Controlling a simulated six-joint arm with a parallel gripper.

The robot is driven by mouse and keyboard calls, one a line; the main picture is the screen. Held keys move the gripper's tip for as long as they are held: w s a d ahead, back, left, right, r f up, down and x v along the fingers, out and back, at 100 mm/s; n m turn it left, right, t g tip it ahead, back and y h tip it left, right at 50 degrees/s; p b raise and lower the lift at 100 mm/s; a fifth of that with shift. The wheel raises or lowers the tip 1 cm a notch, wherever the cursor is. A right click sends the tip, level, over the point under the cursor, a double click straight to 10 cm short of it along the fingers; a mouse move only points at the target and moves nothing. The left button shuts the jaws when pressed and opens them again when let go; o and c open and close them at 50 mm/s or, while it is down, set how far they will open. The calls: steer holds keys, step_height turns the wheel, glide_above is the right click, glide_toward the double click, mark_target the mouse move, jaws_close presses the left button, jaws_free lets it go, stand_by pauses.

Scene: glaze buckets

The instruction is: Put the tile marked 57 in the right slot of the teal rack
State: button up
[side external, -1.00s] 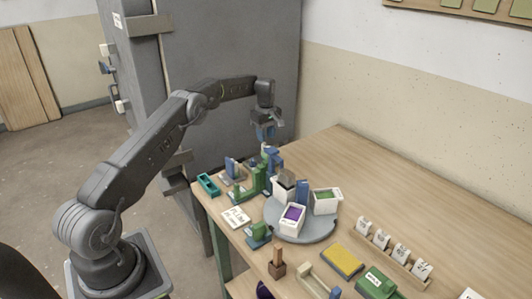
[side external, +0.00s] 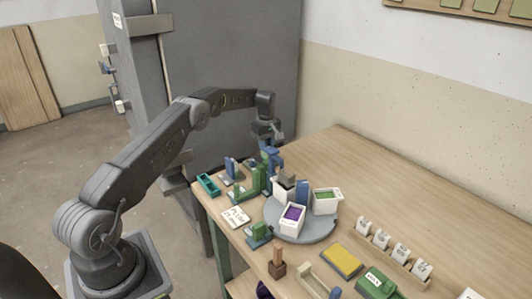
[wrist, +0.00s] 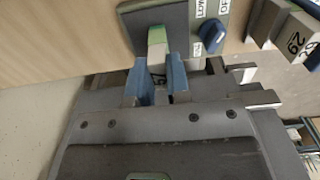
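The teal rack (side external: 208,184) lies at the table's left edge; I cannot make out what its slots hold. My gripper (side external: 270,147) is low over the stands behind the turntable, pointing down.
A grey turntable (side external: 305,237) carries white buckets, one with purple glaze (side external: 292,213) and one with green (side external: 326,195). Green stands (side external: 247,188) crowd between rack and turntable. The back table is clear.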

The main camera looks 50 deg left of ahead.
jaws_close()
steer(key=shift+r, duration=3.8)
steer(key=shift+r, duration=0.1)
step_height(320, 180, up, 5)
steer(key=s+a+r, duration=0.2)
steer(key=s, duration=1)
steer(key=s+d+f, duration=0.2)
steer(key=s+d, duration=0.3)
steer(key=s, duration=0.7)
steer(key=shift+a+f, duration=0.1)
steer(key=shift+f, duration=6.85)
steer(key=shift+f, duration=0.35)
